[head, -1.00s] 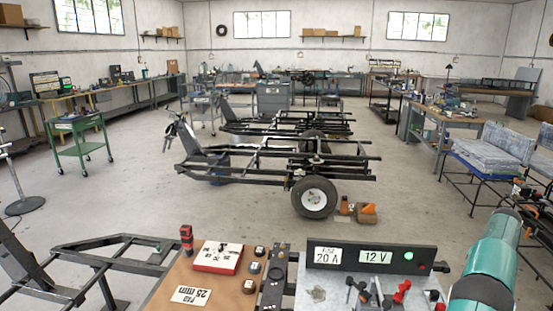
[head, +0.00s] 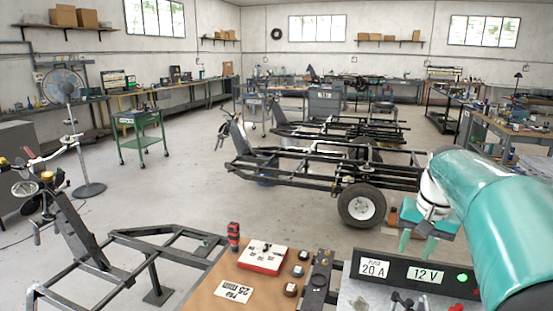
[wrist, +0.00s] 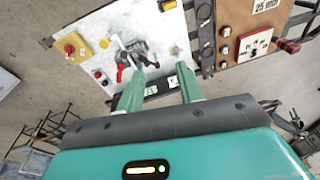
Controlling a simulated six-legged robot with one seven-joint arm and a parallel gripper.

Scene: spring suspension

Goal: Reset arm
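My teal arm reaches in from the right side of the head view. My gripper (head: 417,245) hangs at its end with the fingers pointing down, above and behind the black panel marked 20 A and 12 V (head: 415,272). In the wrist view, the two green fingers of my gripper (wrist: 160,72) stand apart with nothing held between them. The fingers point toward the white metal plate (wrist: 105,45) with its switches and levers, and appear clear of it. The lower part of that plate is cut off in the head view.
A brown board (head: 215,285) carries a red-and-white box (head: 264,257), black knobs and a red-black tool (head: 233,236). A black frame with handlebars (head: 150,245) stands at the left. Wheeled frames (head: 320,170) stand behind. Open floor (head: 180,195) lies between.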

